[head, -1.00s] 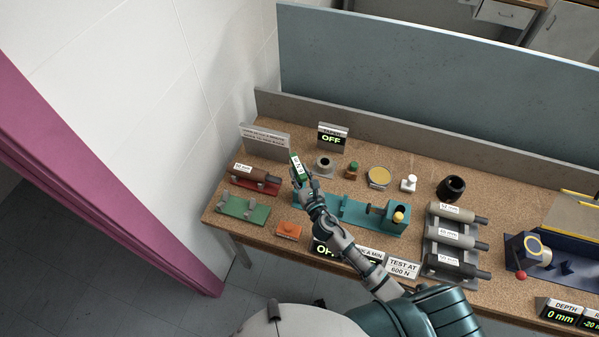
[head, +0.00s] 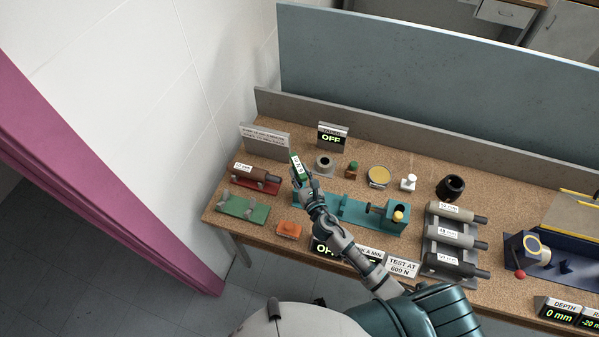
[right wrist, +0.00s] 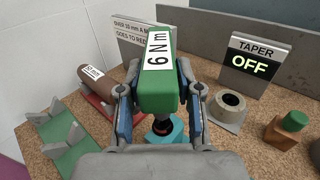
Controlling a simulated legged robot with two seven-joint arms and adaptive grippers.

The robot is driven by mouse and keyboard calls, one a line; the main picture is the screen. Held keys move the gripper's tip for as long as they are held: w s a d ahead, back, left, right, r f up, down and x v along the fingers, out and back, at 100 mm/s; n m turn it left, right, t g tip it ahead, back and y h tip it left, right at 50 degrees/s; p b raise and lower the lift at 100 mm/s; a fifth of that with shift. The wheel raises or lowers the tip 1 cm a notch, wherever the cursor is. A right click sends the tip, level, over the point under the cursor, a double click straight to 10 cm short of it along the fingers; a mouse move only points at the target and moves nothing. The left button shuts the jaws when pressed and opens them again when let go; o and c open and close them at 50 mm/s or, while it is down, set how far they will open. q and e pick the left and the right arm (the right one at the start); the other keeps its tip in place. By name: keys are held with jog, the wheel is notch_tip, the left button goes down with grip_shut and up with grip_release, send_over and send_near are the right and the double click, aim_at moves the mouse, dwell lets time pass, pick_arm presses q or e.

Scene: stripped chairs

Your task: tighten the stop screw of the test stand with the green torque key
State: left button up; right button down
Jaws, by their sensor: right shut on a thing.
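The green torque key (head: 296,165) has a white label that reads 6 N m in the right wrist view (right wrist: 157,55). My right gripper (head: 303,181) is shut on it, with one finger on each side of the green body. The key stands about upright over the left end of the teal test stand (head: 348,210). In the right wrist view its dark lower end comes down at a teal block (right wrist: 178,133). The stop screw is hidden there, and I cannot tell if the key's tip is seated in it. My left gripper is not in view.
A TAPER sign reading OFF (head: 332,137) and a grey ring (head: 324,166) stand behind the key. A brown cylinder on a red cradle (head: 262,183) and a green cradle (head: 243,208) lie left. An orange block (head: 288,230) is in front.

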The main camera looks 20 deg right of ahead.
jog(key=shift+f, duration=0.15)
dwell(0.3)
jog(key=shift+f+b, duration=0.85)
jog(key=shift+b, duration=0.05)
dwell(0.3)
jog(key=shift+a+f+m+h, duration=0.1)
jog(key=shift+a+m+h, duration=0.05)
jog(key=shift+m+h, duration=0.45)
jog(key=shift+a+m+h+b, duration=0.1)
jog(key=shift+m+h+b, duration=0.35)
jog(key=shift+m+h, duration=0.85)
jog(key=shift+n+h, duration=0.4)
jog(key=shift+f+h, duration=0.1)
jog(key=shift+h, duration=0.2)
